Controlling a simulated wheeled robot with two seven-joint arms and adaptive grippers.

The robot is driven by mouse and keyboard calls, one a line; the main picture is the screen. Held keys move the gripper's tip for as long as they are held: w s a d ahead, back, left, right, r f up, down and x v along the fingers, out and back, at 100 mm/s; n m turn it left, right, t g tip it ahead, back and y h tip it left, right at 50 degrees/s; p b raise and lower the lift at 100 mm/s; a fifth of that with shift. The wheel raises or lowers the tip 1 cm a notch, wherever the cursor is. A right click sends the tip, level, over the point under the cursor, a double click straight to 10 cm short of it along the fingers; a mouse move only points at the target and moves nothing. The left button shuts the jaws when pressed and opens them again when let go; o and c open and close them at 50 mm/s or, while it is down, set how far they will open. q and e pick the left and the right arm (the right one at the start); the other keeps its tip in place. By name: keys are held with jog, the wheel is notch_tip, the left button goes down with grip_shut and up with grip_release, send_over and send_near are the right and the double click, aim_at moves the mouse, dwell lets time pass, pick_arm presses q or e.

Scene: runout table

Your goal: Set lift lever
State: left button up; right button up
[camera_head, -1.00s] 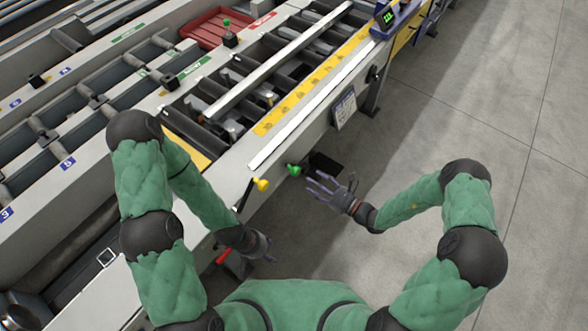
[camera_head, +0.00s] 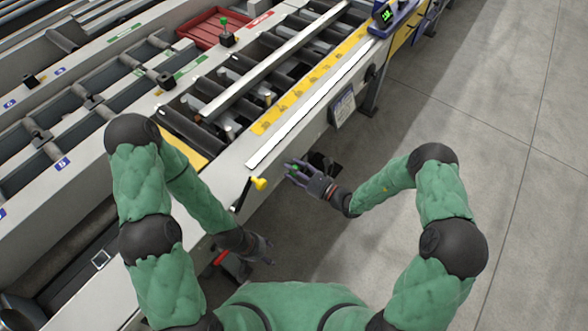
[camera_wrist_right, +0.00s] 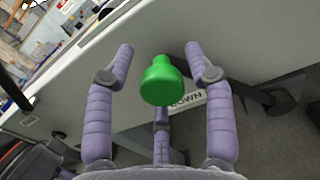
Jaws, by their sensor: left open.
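A green knob (camera_wrist_right: 162,82), apparently the end of the lift lever, stands out from the side of the runout table in the right wrist view. A label reading "DOWN" (camera_wrist_right: 187,101) is partly hidden behind it. My right gripper (camera_wrist_right: 159,52) is open, its fingers on both sides of the knob with visible gaps. In the head view my right gripper (camera_head: 298,174) is beside the table's front side and mostly covers the knob. My left gripper (camera_head: 262,250) is open and low, near the table's front side, away from the green knob.
A lever with a yellow knob (camera_head: 259,184) stands on the table's front side, left of my right gripper. A red handle (camera_head: 219,257) is beside my left gripper. A hanging panel (camera_head: 343,106) is farther along. The grey floor (camera_head: 480,120) at right is clear.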

grip_shut()
jog(key=shift+w+d+r, duration=0.1)
jog(key=shift+w+r, duration=0.05)
